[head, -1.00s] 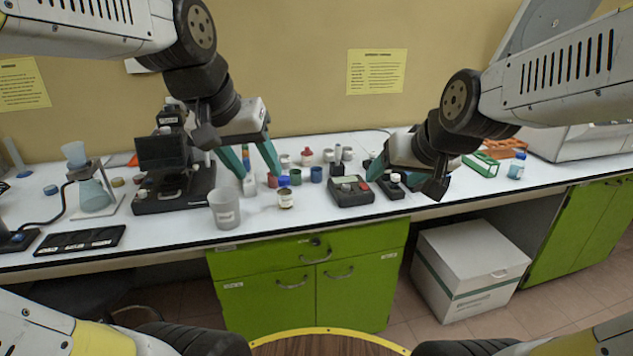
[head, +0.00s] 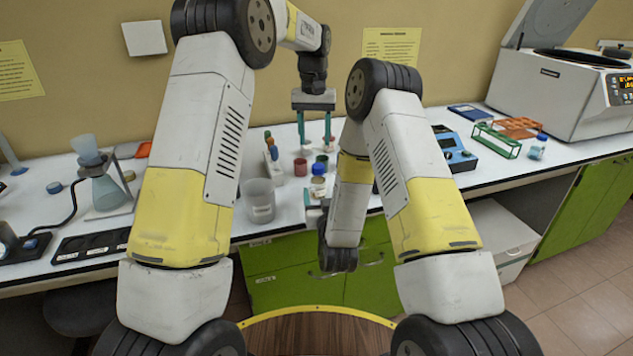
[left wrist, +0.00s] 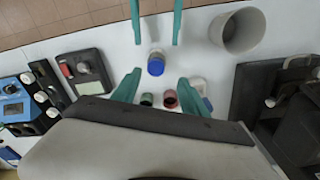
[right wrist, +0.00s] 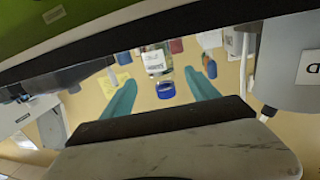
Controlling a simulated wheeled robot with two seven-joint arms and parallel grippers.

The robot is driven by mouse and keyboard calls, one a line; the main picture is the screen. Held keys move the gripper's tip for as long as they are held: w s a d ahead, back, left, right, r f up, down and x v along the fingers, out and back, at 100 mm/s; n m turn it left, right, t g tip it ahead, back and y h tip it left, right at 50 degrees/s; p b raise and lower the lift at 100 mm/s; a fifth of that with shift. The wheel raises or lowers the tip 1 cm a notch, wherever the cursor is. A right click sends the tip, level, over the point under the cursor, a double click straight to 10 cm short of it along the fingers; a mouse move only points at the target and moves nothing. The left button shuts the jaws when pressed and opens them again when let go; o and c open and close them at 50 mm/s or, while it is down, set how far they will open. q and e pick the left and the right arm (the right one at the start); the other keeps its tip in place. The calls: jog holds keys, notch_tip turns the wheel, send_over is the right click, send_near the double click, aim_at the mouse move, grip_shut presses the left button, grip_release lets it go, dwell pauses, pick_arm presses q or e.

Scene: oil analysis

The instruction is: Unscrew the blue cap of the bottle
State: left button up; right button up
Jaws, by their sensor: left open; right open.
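My left gripper (head: 314,143) points down, open and empty, above and slightly behind the bottle. In the left wrist view the blue cap (left wrist: 156,67) shows between its fingertips, not gripped. My right gripper (left wrist: 157,42) reaches in from the front edge, open, its tips just in front of the bottle on either side. In the right wrist view the bottle (right wrist: 155,60) appears upside down between the right fingers. My right forearm hides most of the right gripper in the head view.
A clear beaker (head: 258,203) stands left of the bottle. A red jar (head: 300,167) and a green jar (head: 322,159) stand behind it. A blue device (head: 455,152), a green rack (head: 497,141) and a centrifuge (head: 560,95) are at the right.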

aim_at(319, 188)
jog(key=shift+s+a+f+t, duration=0.15)
jog(key=shift+f+t, duration=0.15)
jog(key=shift+f, duration=0.3)
jog(key=w, duration=0.7)
jog(key=shift+w+a, duration=0.25)
jog(key=shift+a, duration=0.15)
grip_shut()
